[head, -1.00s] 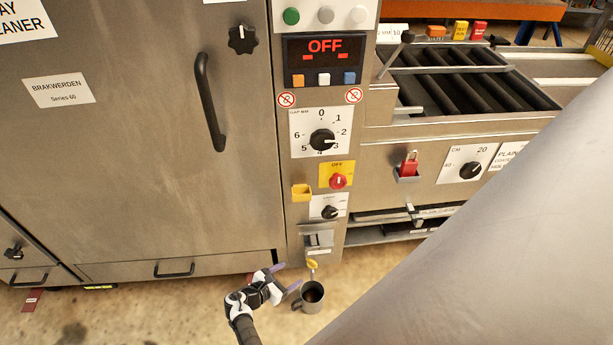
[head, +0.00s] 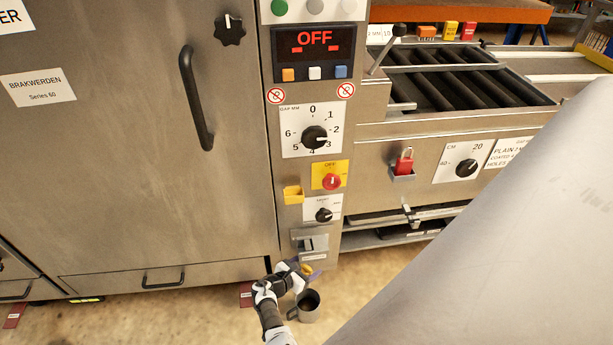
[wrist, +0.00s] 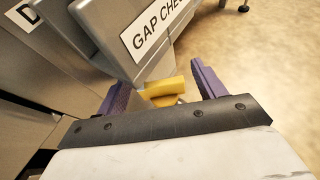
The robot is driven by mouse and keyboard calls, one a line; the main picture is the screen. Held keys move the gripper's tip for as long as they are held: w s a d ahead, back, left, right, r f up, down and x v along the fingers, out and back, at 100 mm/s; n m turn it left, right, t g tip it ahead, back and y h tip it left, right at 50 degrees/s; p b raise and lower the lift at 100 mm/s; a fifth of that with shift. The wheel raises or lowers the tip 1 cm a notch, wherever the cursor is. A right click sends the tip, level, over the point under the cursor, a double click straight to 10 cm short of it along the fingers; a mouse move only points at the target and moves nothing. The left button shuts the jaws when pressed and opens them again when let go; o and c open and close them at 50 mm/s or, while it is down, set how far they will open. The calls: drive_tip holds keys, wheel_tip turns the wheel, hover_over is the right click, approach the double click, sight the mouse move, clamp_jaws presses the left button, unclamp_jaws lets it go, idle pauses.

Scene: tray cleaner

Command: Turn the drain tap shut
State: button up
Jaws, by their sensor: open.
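The drain tap, with a yellow handle (head: 307,269), sits low on the machine's control column, just above a metal mug (head: 308,308). In the wrist view the yellow handle (wrist: 165,93) lies between the two purple fingers of my gripper (wrist: 160,88). The fingers are open, one on each side of the handle, with a gap visible on both sides. In the head view my gripper (head: 304,270) is at the tap and partly hides it. The tap's body is mostly hidden in both views.
A grey part labelled "GAP CHE..." (wrist: 150,35) is just above the handle in the wrist view. The mug stands on the floor under the tap. A yellow holder (head: 293,195) and a red knob (head: 331,181) are higher on the column. Floor at left is mostly clear.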

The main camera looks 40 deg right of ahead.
drive_tip(key=shift+c, duration=0.3)
drive_tip(key=c, duration=0.9)
drive_tip(key=shift+c, duration=0.2)
drive_tip(key=shift+o, duration=0.2)
drive_tip(key=shift+s+r+n+t+p, duration=0.1)
drive_tip(key=shift+n+t+p, duration=0.2)
drive_tip(key=shift+p, duration=0.2)
drive_tip(key=shift+n+t+y+p, duration=0.3)
drive_tip(key=shift+n+t+p, duration=0.3)
drive_tip(key=shift+t+p, duration=0.1)
drive_tip(key=n+t+y+p, duration=0.1)
drive_tip(key=n+t+p, duration=0.1)
drive_tip(key=shift+s+t, duration=0.1)
drive_tip(key=shift+t, duration=0.2)
drive_tip(key=shift+c, duration=0.2)
drive_tip(key=n+t+y, duration=0.2)
drive_tip(key=n+t, duration=0.1)
drive_tip(key=n, duration=0.1)
drive_tip(key=shift+t+y, duration=0.3)
drive_tip(key=shift+o, duration=0.2)
drive_tip(key=shift+n+t+y, duration=0.8)
drive_tip(key=shift+n+y, duration=0.3)
drive_tip(key=shift+n, duration=0.1)
drive_tip(key=shift+w, duration=0.2)
